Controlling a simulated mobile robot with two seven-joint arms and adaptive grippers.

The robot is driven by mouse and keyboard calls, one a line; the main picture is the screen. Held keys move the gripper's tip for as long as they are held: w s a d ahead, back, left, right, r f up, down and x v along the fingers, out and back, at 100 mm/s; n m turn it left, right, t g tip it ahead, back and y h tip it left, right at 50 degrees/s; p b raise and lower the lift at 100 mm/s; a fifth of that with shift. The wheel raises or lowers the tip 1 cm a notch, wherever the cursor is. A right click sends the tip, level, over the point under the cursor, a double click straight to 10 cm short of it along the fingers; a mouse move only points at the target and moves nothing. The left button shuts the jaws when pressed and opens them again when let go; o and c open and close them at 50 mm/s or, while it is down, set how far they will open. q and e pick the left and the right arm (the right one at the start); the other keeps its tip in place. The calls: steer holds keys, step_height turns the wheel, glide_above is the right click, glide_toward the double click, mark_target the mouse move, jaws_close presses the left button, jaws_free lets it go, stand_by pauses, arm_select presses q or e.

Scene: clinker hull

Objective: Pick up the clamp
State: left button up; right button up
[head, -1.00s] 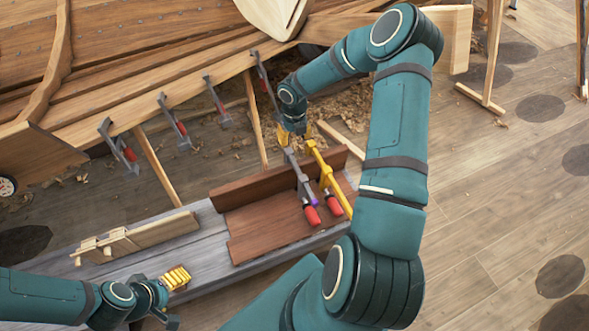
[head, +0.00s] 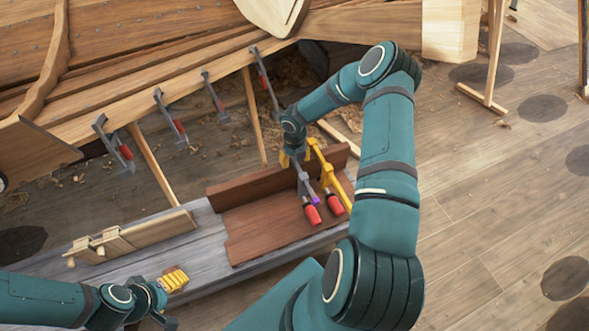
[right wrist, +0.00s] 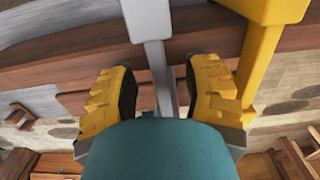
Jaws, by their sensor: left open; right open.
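A grey clamp (head: 304,186) with a purple collar and red handle lies in the brown wooden tray. A yellow clamp (head: 326,173) with a red handle lies close beside it on the right. My right gripper (head: 292,158) is over the far end of the grey clamp. In the right wrist view its open yellow-padded fingers (right wrist: 160,92) stand either side of the grey bar (right wrist: 161,72), with visible gaps. The yellow clamp's bar (right wrist: 255,62) runs close by the right finger; contact cannot be told. My left gripper (head: 172,281) is open and empty at the bottom left.
The brown tray (head: 262,222) sits on a grey plank bench (head: 205,238). A wooden piece with pegs (head: 130,238) lies on the bench's left. Several more clamps (head: 170,120) hang along the hull's edge (head: 150,95) behind.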

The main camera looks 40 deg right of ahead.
steer(key=shift+f, duration=0.4)
steer(key=shift+r, duration=0.1)
jaws_close()
